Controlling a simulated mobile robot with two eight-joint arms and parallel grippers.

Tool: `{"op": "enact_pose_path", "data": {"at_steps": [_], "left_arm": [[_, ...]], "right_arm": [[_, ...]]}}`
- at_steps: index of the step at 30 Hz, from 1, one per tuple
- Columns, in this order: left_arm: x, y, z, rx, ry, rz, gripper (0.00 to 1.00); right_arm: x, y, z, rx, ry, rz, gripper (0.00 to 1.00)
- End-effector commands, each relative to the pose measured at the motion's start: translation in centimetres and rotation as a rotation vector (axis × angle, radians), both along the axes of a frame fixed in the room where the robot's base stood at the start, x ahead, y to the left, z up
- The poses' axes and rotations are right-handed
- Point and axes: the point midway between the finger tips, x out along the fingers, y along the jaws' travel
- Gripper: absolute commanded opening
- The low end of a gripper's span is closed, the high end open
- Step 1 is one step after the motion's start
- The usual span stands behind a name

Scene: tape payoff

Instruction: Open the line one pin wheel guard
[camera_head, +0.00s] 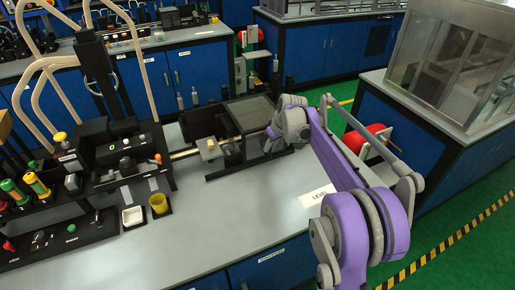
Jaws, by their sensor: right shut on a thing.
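The pin wheel guard looks to be the dark, see-through box cover (249,112) on the bench at the centre of the head view. My right arm, purple and grey, comes in from the lower right and bends down to it. My right gripper (270,138) is at the guard's right front edge and is shut on it. The fingers are small and partly hidden by the wrist, so the exact grip is hard to see. Whether the cover is lifted at all I cannot tell. My left gripper is not in view.
The grey benchtop (237,212) is clear in front of the guard. A white label plate (317,196) lies on it. A red reel (366,138) sits behind my right arm.

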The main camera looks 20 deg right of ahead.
Motion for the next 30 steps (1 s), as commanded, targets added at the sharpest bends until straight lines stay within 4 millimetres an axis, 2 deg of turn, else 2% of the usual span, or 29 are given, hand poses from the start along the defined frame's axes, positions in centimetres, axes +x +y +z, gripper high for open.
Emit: {"op": "enact_pose_path", "data": {"at_steps": [4,14,15,19,30], "left_arm": [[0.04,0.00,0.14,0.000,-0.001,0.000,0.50],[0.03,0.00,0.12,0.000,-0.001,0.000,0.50],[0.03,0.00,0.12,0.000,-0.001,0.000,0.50],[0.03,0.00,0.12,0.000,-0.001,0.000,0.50],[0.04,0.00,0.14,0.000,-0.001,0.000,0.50]], "right_arm": [[0.06,-0.83,-0.02,0.000,0.000,0.000,0.00],[0.05,-0.87,-0.06,0.000,0.000,0.000,0.00],[0.05,-0.87,-0.06,0.000,0.000,0.000,0.22],[0.05,-0.85,-0.06,0.000,0.000,0.000,0.45],[-0.16,-0.90,0.48,0.000,0.000,0.000,0.45]]}}
